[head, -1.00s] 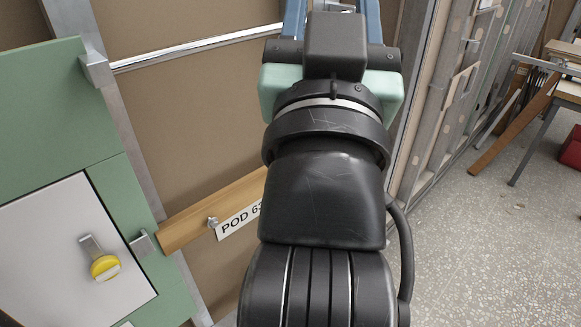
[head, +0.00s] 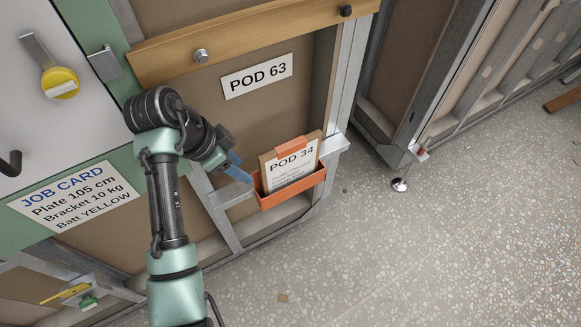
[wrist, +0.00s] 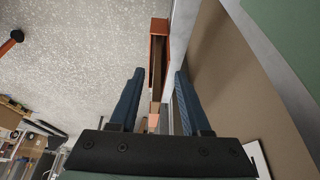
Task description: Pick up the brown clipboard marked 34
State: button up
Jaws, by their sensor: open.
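The brown clipboard (head: 290,168) marked POD 34 stands upright in a small orange holder (head: 292,193) low on the wall frame, with an orange clip at its top. In the wrist view the clipboard (wrist: 157,68) shows edge-on in the orange holder (wrist: 160,27). My gripper (head: 238,180) is open, with blue fingers, just left of the clipboard in the head view. In the wrist view the two fingers (wrist: 160,72) point toward the holder, with the clipboard's edge in line with the gap between them. I cannot tell whether the clipboard is between the fingertips.
A POD 63 sign (head: 257,76) is on the brown panel above, under a wooden rail (head: 250,38). A job card (head: 75,200) is at left. Metal framing (head: 345,95) stands close to the holder. The speckled floor (head: 400,260) at right is mostly clear.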

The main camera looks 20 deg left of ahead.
aim_at(272, 152)
jog(key=w+d, duration=0.1)
jog(key=w, duration=0.1)
jog(key=w+d, duration=0.3)
jog(key=w, duration=0.1)
jog(key=shift+d+f, duration=0.15)
jog(key=shift+d, duration=0.2)
jog(key=w+d, duration=0.1)
jog(key=w+d+f+b, duration=0.1)
jog(key=w, duration=0.1)
jog(key=shift+d, duration=0.3)
jog(key=shift+w, duration=0.1)
jog(key=shift+f, duration=0.3)
jog(key=shift+c, duration=0.3)
grip_shut()
dwell(1.1)
